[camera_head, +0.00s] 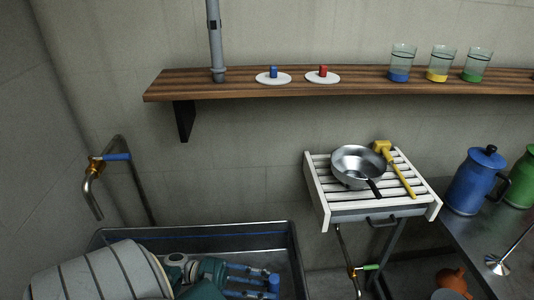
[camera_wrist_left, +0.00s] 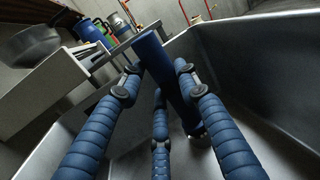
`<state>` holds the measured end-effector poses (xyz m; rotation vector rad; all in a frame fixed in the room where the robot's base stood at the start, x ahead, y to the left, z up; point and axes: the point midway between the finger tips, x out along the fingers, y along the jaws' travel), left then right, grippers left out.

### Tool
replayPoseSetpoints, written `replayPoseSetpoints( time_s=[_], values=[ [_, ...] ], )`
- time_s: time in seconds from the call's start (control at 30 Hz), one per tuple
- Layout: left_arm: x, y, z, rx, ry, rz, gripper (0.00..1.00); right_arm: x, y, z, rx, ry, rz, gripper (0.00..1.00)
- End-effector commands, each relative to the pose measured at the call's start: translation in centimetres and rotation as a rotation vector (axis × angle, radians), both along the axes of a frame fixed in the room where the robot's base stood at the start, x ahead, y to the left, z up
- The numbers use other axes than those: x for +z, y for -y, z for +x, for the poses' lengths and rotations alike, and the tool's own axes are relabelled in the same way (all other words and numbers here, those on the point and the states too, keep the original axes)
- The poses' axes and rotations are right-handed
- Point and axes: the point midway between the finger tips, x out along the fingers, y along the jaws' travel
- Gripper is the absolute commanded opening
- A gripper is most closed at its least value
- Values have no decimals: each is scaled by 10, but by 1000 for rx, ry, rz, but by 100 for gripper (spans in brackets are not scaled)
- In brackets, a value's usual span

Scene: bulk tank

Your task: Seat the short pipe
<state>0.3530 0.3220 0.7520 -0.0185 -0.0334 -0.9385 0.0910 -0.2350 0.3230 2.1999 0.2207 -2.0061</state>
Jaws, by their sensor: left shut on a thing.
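My left gripper (camera_head: 262,284) is low in the head view, over the grey metal tank (camera_head: 200,233). Its blue fingers also show in the left wrist view (camera_wrist_left: 157,82). They are shut on a short dark blue pipe (camera_wrist_left: 165,70). The pipe stands tilted between the fingers, inside the tank. Its lower end, with a shiny rim, is near the tank floor; I cannot tell if it touches. In the head view only the pipe's blue top (camera_head: 274,280) shows. My right gripper is not in view.
A bent tap with a blue handle (camera_head: 117,157) rises left of the tank. A slatted white rack (camera_head: 322,190) holds a pan (camera_head: 355,163) and a yellow mallet (camera_head: 383,149). A wooden shelf (camera_head: 350,88) carries discs and glasses; a grey pipe (camera_head: 215,45) rises from it. A blue jug (camera_head: 473,180) stands right.

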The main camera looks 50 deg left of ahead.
Motion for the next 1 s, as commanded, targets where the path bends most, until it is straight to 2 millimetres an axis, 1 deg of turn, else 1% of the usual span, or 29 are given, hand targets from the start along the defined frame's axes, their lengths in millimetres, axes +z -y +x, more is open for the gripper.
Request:
replayPoseSetpoints(
  time_s=[0.4, 0.43, 0.47, 0.5, 0.53, 0.73, 0.83, 0.93, 1.0],
  values=[
    [-11, 0, 0, -1, 1, 1, 3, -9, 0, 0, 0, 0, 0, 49],
    [-10, 0, 0, -1, 2, 1, 38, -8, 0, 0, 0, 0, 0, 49],
    [-10, 0, 0, -1, 2, 1, 44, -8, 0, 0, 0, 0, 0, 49],
    [-10, 0, 0, -1, 2, 1, 52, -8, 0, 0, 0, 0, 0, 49],
    [-10, 0, 0, 0, 1, 1, 54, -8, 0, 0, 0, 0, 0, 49],
    [-10, 0, 0, 0, 1, 1, 54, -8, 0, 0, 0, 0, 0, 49],
    [-10, -1, -1, 0, 0, 1, 54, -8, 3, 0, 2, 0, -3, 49],
    [-11, -8, -5, 1, -1, 2, 54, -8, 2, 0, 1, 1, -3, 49],
    [-11, -16, -11, 1, -2, 2, 54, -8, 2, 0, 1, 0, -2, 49]
  ],
)
